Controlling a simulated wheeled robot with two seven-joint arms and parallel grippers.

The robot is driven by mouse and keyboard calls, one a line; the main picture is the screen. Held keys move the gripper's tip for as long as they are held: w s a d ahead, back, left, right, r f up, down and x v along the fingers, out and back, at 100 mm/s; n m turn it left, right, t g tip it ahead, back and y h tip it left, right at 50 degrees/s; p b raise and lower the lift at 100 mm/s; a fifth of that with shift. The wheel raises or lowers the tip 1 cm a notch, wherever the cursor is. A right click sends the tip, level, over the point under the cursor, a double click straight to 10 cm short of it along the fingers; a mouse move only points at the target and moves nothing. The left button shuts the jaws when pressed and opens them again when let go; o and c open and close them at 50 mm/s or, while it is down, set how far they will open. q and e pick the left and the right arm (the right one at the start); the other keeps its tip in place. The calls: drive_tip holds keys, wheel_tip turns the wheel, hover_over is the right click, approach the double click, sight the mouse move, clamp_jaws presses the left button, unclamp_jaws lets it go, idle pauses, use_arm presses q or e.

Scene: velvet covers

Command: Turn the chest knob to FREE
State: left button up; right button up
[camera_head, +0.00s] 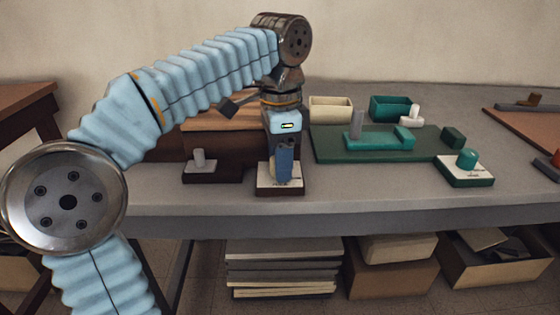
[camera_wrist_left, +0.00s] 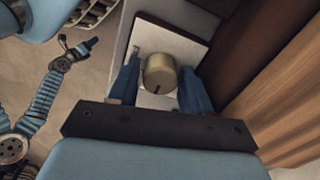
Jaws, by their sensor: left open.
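My left gripper (camera_head: 284,160) points down over a small white plate (camera_head: 267,187) on a dark base at the table's front edge, before the wooden chest (camera_head: 225,121). In the left wrist view a brass knob (camera_wrist_left: 160,75) stands on the white plate (camera_wrist_left: 187,48). The blue fingers of the left gripper (camera_wrist_left: 158,82) are open, one on each side of the knob. Whether they touch it I cannot tell. A dark mark on the knob faces the gripper's palm. In the head view the fingers mostly hide the knob, and the plate's lettering is too small to read.
A grey peg on a dark base (camera_head: 213,172) stands left of the plate. To the right are a green board (camera_head: 335,153), a cream bin (camera_head: 330,109), a green bin (camera_head: 392,108) and a green knob (camera_head: 466,159) on a white plate. The table front between the two plates is clear.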

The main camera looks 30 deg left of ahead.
use_arm(q)
drive_tip(key=c, duration=0.8)
drive_tip(key=shift+o, duration=0.2)
drive_tip(key=shift+r+m+p, duration=0.2)
drive_tip(key=shift+m+p, duration=0.95)
drive_tip(key=shift+m, duration=0.35)
drive_tip(key=m+p, duration=0.2)
drive_tip(key=m, duration=0.2)
drive_tip(key=shift+m+p, duration=0.3)
drive_tip(key=shift+p, duration=0.05)
drive_tip(key=m+p, duration=0.3)
drive_tip(key=m, duration=0.3)
drive_tip(key=shift+f+m+p, duration=0.15)
drive_tip(key=shift+m+p, duration=0.35)
drive_tip(key=shift+m, duration=1.6)
